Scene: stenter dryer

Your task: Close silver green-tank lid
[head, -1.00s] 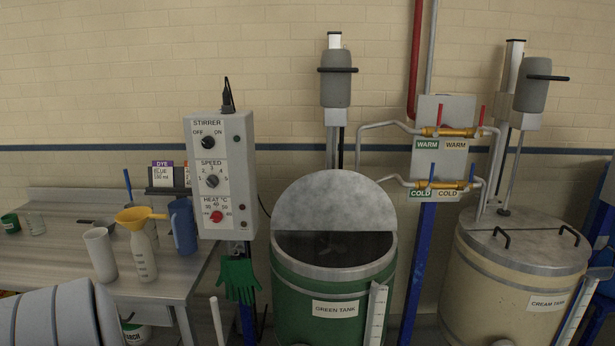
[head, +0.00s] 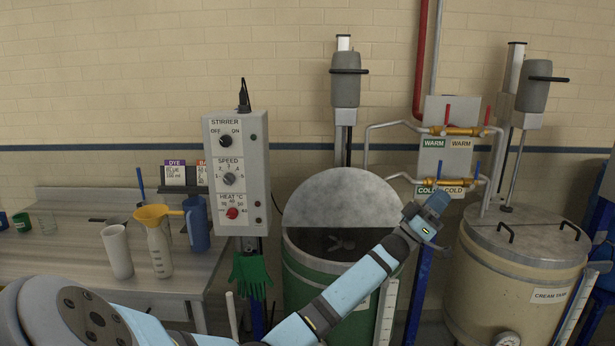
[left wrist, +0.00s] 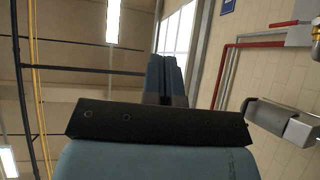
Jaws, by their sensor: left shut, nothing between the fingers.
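The green tank (head: 304,285) stands in the middle of the head view with its dark mouth showing. Its silver lid (head: 342,197) is raised upright at the back of the rim, open. My left arm crosses in front of the tank and hides part of its right rim and its label. My left gripper (head: 438,202) is to the right of the lid, apart from it, in front of the cold valve. In the left wrist view my left gripper (left wrist: 166,75) is shut and empty, its fingers pointing up toward the ceiling. My right gripper is not in view.
The cream tank (head: 510,270) with its flat lid stands to the right. Valves and pipes (head: 455,131) are on the wall behind my gripper. The stirrer control box (head: 237,172) hangs left of the tank. A stirrer motor (head: 346,88) stands above the lid. A bench with jugs (head: 197,225) is at left.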

